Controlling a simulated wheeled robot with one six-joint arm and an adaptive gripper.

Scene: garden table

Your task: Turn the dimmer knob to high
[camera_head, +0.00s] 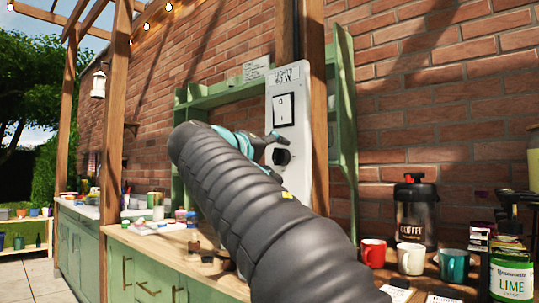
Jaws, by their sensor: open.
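A pale control panel (298,171) is fixed to the wooden post in the middle of the view. It has a white rocker switch (284,109) near its top, below a printed label. The black dimmer knob (282,157) sits lower on the panel, partly hidden by my gripper. My dark arm hides the other finger and the panel's lower left. I cannot tell whether the fingers touch the knob, and its setting is not readable.
A green shelf (342,120) stands behind the post against the brick wall. To the right are a coffee dispenser (415,211), a red mug (373,252), a white mug (410,258), a teal mug (453,265) and a lime jar (511,276). A wooden counter (150,240) holds small items at left.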

